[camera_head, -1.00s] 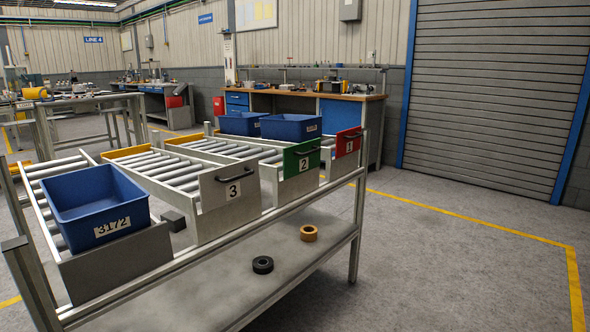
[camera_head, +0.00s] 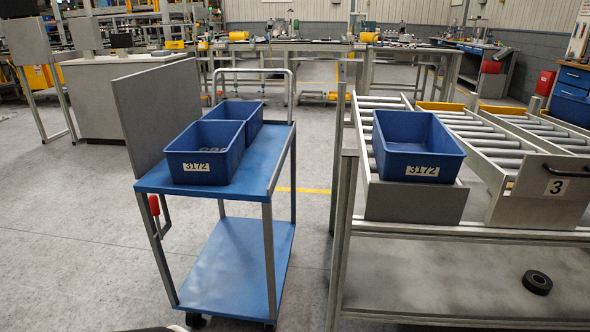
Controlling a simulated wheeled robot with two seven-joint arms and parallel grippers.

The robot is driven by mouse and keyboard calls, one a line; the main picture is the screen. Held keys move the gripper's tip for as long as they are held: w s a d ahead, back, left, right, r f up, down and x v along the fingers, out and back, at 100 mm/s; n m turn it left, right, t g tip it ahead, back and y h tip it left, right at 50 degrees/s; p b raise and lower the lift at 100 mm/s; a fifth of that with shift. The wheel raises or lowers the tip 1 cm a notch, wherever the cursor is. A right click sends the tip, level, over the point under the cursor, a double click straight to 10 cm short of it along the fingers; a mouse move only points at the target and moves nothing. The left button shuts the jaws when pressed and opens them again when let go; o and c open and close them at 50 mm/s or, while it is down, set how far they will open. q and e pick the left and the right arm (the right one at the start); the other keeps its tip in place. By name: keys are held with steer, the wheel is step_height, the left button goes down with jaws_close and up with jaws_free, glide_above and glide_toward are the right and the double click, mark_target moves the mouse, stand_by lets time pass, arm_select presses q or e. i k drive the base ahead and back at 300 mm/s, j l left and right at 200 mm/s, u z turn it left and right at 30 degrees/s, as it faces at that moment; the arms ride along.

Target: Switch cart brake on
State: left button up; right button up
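A blue two-shelf cart (camera_head: 232,261) stands left of the roller rack. A red-handled lever (camera_head: 154,206), which looks like the brake, sits upright at the cart's near left leg. Two blue bins are on the cart's top shelf, the near one (camera_head: 210,145) labelled 3172 and the other (camera_head: 246,112) behind it. A grey panel (camera_head: 157,103) stands at the cart's left side. Neither of my grippers can be made out in the head view.
The roller rack (camera_head: 349,230) stands close to the right of the cart and holds another blue bin (camera_head: 415,140) labelled 3172. A black ring (camera_head: 537,282) lies on its lower shelf. A grey counter (camera_head: 105,92) is behind left. The floor left of the cart is clear.

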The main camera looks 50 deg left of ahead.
mark_target(153, 199)
steer(key=u, duration=2.55)
